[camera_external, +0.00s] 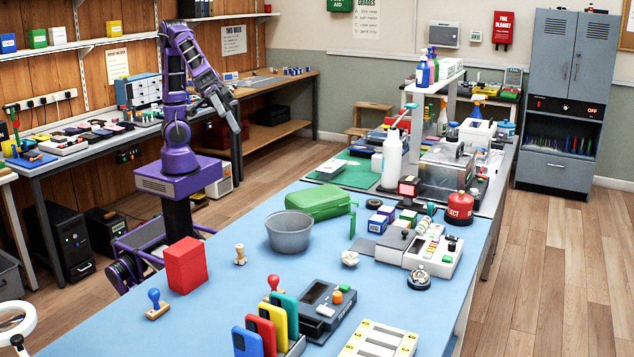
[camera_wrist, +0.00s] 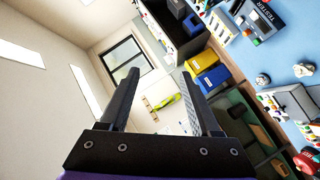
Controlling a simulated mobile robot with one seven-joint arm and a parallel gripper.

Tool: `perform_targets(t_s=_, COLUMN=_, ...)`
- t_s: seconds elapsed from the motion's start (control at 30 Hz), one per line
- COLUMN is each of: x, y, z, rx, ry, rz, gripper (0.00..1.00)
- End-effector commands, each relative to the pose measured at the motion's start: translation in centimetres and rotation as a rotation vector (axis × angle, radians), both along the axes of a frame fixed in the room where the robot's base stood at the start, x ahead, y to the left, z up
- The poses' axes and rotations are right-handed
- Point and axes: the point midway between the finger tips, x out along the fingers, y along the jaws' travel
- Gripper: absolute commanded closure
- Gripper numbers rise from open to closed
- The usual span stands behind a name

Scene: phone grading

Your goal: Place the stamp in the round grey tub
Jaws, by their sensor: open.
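The round grey tub (camera_external: 289,240) stands on the blue table, and it looks empty from this side. Several stamp-like things are on the table: one with a blue knob on a wooden base (camera_external: 157,304), an all-wooden one (camera_external: 240,254) left of the tub, and one with a red knob (camera_external: 273,283) partly hidden behind phones. I cannot tell which is the task's stamp. My gripper (camera_external: 234,122) is raised beyond the table's far left side, away from the tub and stamps. In the wrist view my gripper (camera_wrist: 162,92) is open with nothing between its fingers.
A red box (camera_external: 185,265) stands left of the tub. A green case (camera_external: 317,203) lies just behind it. Coloured phones (camera_external: 272,322) stand in a rack at the front. The table's front left is mostly clear.

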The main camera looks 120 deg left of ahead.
Motion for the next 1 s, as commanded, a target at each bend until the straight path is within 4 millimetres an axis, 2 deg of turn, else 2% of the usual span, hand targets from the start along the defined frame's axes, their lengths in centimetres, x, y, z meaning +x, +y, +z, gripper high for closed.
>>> perform_targets(t_s=0.13, x=-1.4, y=-1.6, z=-0.6, rx=0.137, ry=-0.067, rz=-0.07, gripper=0.36)
perform_targets(t_s=0.27, x=-3.0, y=-3.3, z=-2.3, rx=0.272, ry=-0.113, rz=-0.141, gripper=0.36)
perform_targets(t_s=0.43, x=-6.0, y=-5.5, z=-5.9, rx=0.463, ry=-0.158, rz=-0.245, gripper=0.36)
perform_targets(t_s=0.63, x=-10.1, y=-6.6, z=-10.9, rx=0.706, ry=-0.203, rz=-0.353, gripper=0.36)
perform_targets(t_s=0.77, x=-11.8, y=-5.7, z=-13.1, rx=0.855, ry=-0.237, rz=-0.377, gripper=0.36)
perform_targets(t_s=0.87, x=-12.2, y=-3.7, z=-13.7, rx=0.976, ry=-0.268, rz=-0.349, gripper=0.36)
perform_targets(t_s=0.97, x=-11.1, y=0.4, z=-12.6, rx=1.1, ry=-0.285, rz=-0.24, gripper=0.36)
perform_targets(t_s=1.0, x=-10.6, y=2.6, z=-11.8, rx=1.142, ry=-0.279, rz=-0.181, gripper=0.36)
